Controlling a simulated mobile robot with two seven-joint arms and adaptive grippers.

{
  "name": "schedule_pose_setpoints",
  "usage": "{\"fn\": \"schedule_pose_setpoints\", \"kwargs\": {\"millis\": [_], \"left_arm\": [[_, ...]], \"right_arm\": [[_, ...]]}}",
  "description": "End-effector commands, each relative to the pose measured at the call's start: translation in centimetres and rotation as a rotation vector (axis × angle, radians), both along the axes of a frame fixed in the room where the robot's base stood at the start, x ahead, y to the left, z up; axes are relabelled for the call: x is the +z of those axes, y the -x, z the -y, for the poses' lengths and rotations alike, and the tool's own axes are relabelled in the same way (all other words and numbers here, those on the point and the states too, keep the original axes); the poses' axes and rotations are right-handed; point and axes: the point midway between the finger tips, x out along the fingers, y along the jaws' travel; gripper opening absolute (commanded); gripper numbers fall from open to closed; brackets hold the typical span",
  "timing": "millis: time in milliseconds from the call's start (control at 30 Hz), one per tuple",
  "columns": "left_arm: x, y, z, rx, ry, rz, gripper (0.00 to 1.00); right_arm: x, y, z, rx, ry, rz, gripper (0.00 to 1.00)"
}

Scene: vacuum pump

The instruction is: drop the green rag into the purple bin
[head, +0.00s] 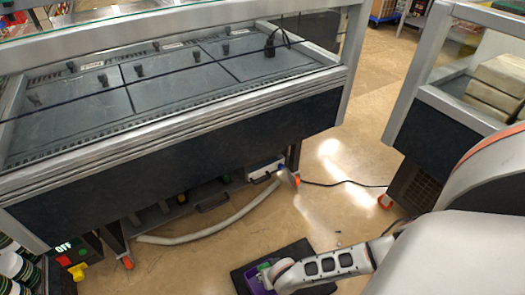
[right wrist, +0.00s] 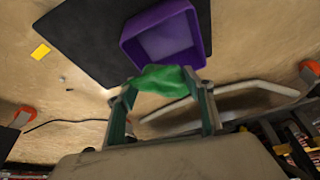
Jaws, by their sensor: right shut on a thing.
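The green rag (right wrist: 162,79) is crumpled between the two fingers of my right gripper (right wrist: 160,86), which is shut on it. The purple bin (right wrist: 142,48) is open and stands on a black mat (right wrist: 85,45); the rag overlaps the bin's near rim in the right wrist view. In the head view the bin (head: 252,282) shows at the bottom, partly covered by my right gripper (head: 268,270), with a bit of green rag (head: 263,266) beside it. I cannot tell the rag's height above the bin. My left gripper is not in view.
A black cable (head: 340,184) crosses the floor. Open floor surrounds the mat.

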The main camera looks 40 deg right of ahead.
Motion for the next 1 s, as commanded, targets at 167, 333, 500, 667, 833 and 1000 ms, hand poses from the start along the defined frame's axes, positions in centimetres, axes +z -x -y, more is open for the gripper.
{"fn": "schedule_pose_setpoints", "kwargs": {"millis": [167, 333, 500, 667, 833, 1000], "left_arm": [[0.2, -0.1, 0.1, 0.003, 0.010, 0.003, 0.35], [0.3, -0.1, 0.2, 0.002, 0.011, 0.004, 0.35], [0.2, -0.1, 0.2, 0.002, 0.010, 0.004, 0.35], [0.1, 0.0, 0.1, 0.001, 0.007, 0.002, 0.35], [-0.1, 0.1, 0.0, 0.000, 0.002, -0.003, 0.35], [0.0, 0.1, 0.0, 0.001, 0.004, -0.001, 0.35]], "right_arm": [[0.0, -0.2, 0.0, 0.001, 0.000, 0.004, 0.31], [0.0, -0.3, 0.0, 0.001, 0.000, 0.004, 0.59], [0.0, -0.2, 0.0, 0.001, 0.000, 0.004, 0.71], [0.0, -0.2, 0.0, 0.001, -0.001, 0.003, 0.71], [0.4, 0.1, -0.2, 0.001, -0.001, 0.002, 0.71], [2.1, 0.7, -0.5, 0.002, -0.003, 0.003, 0.71]]}}
